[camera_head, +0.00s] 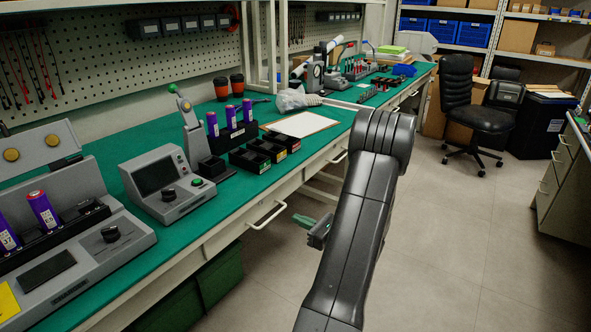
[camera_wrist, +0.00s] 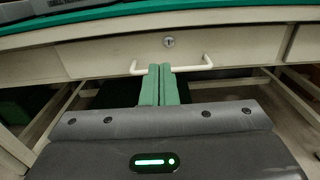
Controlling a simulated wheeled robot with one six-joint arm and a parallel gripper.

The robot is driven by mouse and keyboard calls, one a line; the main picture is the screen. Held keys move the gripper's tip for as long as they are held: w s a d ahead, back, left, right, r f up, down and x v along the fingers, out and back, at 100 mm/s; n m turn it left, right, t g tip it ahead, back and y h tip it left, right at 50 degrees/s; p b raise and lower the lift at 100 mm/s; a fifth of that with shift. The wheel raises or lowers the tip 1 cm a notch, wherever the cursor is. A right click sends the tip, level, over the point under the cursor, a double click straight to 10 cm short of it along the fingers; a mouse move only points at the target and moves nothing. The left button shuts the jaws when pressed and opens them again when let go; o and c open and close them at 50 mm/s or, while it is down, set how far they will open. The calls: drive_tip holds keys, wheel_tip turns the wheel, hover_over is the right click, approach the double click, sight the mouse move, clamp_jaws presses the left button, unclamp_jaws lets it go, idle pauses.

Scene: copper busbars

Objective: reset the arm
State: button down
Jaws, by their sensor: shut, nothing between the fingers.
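My gripper (camera_wrist: 160,85) shows in the wrist view with its two green fingers pressed together and nothing between them. In the head view my gripper (camera_head: 304,221) is partly hidden behind my arm. It hangs in front of the bench, below the level of the green top, near a white drawer handle (camera_head: 267,215). In the wrist view the fingertips overlap the middle of a drawer handle (camera_wrist: 205,64); I cannot tell whether they touch it. My arm (camera_head: 358,235) stands folded over the floor at the right of the bench.
The green bench top (camera_head: 228,204) holds a grey tester (camera_head: 165,183), black trays (camera_head: 265,152), purple cells (camera_head: 212,124) and a clipboard (camera_head: 300,124). A black chair (camera_head: 472,105) stands at the back right. The floor (camera_head: 470,230) right of my arm is clear.

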sight(265, 205)
drive_tip(key=b+x, duration=0.1)
drive_tip(key=x, duration=1.2)
drive_tip(key=shift+w+a, duration=0.2)
drive_tip(key=shift+a, duration=0.1)
